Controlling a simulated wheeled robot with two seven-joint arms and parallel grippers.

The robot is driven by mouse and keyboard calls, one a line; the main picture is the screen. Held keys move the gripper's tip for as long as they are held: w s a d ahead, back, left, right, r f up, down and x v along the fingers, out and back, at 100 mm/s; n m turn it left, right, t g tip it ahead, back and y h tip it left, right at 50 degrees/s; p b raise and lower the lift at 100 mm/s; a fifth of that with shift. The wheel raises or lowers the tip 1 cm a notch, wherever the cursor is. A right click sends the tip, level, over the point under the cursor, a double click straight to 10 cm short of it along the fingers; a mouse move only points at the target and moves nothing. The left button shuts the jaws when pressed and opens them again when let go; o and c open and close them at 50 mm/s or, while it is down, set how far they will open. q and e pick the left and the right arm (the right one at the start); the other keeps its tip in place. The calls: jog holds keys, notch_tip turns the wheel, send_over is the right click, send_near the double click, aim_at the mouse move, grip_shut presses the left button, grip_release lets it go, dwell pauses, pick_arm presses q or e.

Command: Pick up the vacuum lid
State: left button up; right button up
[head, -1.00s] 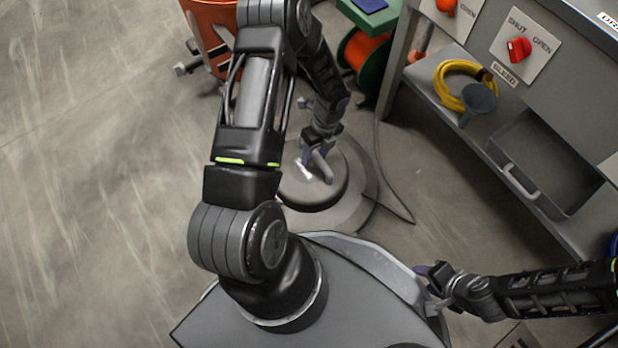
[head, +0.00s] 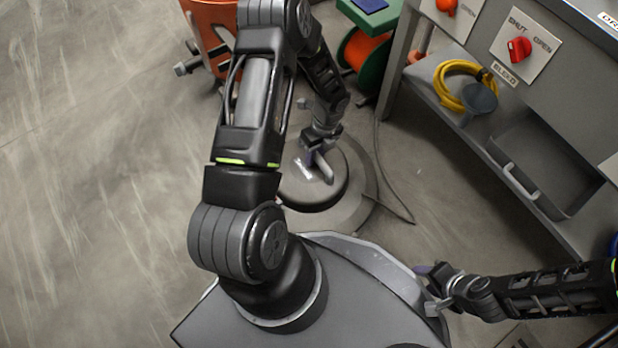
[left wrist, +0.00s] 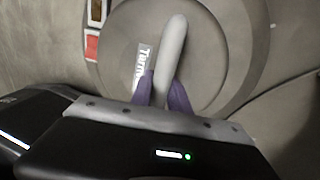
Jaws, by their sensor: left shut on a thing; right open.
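The vacuum lid (head: 328,194) is a round grey-brown disc on top of a wider round base (head: 352,212) on the floor. My left arm hides part of it in the head view. My left gripper (head: 318,160) reaches down from above onto the lid's pale bar handle (head: 325,171). In the left wrist view, the purple fingers of my left gripper (left wrist: 163,92) are shut on the handle (left wrist: 172,50), one on each side, with the lid (left wrist: 205,60) below. My right gripper (head: 430,285) is open and empty beside my base, far from the lid.
A grey bench with red valve knobs (head: 518,49) stands at the right. Its shelf holds a yellow hose coil (head: 447,86), a funnel (head: 480,97) and a tray (head: 545,165). An orange-green reel (head: 372,55) stands behind. A cable lies beside the lid. The left floor is clear.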

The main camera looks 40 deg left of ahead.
pick_arm(q)
jog(key=shift+w, duration=0.15)
grip_shut()
jog(key=shift+r, duration=0.1)
notch_tip(320, 180, up, 10)
jog(key=p, duration=0.5)
jog(key=shift+r, duration=0.25)
dwell(0.5)
notch_tip(320, 180, up, 3)
jog(key=p, duration=0.3)
dwell(0.3)
